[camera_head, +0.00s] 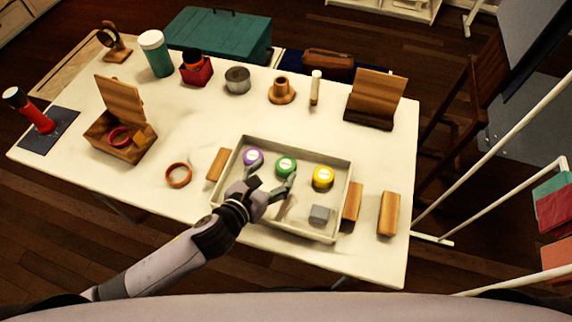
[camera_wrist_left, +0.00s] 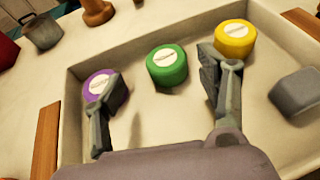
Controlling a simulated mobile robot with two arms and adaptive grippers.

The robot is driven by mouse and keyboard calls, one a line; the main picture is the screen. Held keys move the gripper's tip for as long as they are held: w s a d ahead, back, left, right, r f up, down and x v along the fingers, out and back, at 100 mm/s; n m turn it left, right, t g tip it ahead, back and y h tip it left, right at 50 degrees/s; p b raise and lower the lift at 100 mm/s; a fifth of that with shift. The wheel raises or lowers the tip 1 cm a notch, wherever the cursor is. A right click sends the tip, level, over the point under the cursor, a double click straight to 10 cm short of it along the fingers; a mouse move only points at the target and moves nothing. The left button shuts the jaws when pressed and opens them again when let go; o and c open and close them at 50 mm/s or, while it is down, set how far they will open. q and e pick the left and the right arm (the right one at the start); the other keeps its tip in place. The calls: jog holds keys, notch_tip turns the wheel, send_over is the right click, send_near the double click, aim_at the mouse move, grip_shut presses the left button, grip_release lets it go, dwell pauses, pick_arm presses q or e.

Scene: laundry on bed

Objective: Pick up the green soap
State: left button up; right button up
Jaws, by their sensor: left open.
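The green soap (camera_head: 286,166) is a round cake with a pale label, lying in a shallow cream tray (camera_head: 342,196) on the white table. It also shows in the left wrist view (camera_wrist_left: 167,66), ahead of and between my fingers. A purple soap (camera_head: 253,158) lies to its left and a yellow soap (camera_head: 323,177) to its right. My left gripper (camera_head: 272,184) is open and empty over the tray, just on the near side of the green soap. In the left wrist view, the left finger partly covers the purple soap (camera_wrist_left: 100,84). My right gripper is not in view.
A grey block (camera_head: 320,215) lies in the tray at the near right. Wooden blocks flank the tray at left (camera_head: 218,164) and right (camera_head: 352,203). A reddish ring (camera_head: 178,175) lies to the left. Jars and boxes stand along the table's back.

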aim_at(286, 163)
pick_arm(q)
jog(key=shift+d+x, duration=0.2)
jog(key=shift+x, duration=2.85)
jog(key=shift+s, duration=0.2)
jog(key=c, duration=1.2)
jog(key=shift+c, duration=0.3)
jog(key=shift+r, duration=0.1)
